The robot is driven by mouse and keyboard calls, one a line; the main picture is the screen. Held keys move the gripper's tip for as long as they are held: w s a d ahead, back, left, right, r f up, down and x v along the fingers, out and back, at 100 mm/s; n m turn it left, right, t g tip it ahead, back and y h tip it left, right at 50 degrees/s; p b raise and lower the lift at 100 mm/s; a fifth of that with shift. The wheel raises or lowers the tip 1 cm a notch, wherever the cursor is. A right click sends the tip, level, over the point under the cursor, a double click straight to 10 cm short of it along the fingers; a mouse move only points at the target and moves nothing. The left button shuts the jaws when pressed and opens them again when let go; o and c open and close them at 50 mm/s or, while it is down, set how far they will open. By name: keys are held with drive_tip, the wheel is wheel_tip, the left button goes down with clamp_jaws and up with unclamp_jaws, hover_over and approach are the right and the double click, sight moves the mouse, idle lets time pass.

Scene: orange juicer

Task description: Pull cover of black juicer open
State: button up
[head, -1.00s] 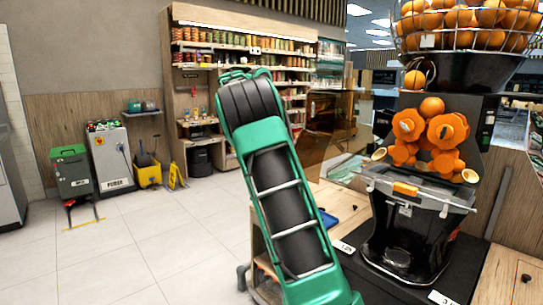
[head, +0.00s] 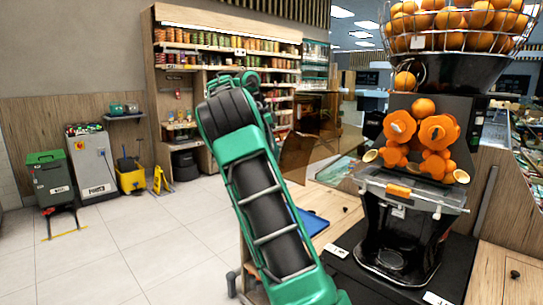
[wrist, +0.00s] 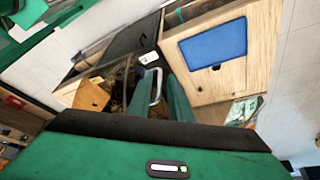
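The black juicer (head: 397,235) stands on the counter at the right of the head view. Its front cover (head: 412,188) is a clear panel with an orange handle (head: 398,190) and looks closed. Orange pressing drums (head: 437,133) sit above it. My green arm rises left of the juicer, and its gripper end is not clear in the head view. In the wrist view my gripper (wrist: 157,92) shows two green fingers apart, with no held object clear between them. A grey curved bar shows there. The juicer's cover cannot be made out in the wrist view.
A basket of oranges (head: 460,30) tops the juicer. A blue board (head: 312,222) lies on the wooden counter, also seen in the wrist view (wrist: 213,40). White cards (head: 335,250) lie near the juicer. Open tiled floor (head: 150,245) is at the left.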

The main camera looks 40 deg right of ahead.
drive_tip(key=shift+s+d+r, duration=0.1)
drive_tip(key=shift+d+r, duration=0.15)
drive_tip(key=shift+d, duration=0.15)
drive_tip(key=v, duration=1)
drive_tip(key=shift+w+a, duration=0.35)
drive_tip(key=shift+a, duration=0.15)
drive_tip(key=shift+r, duration=0.1)
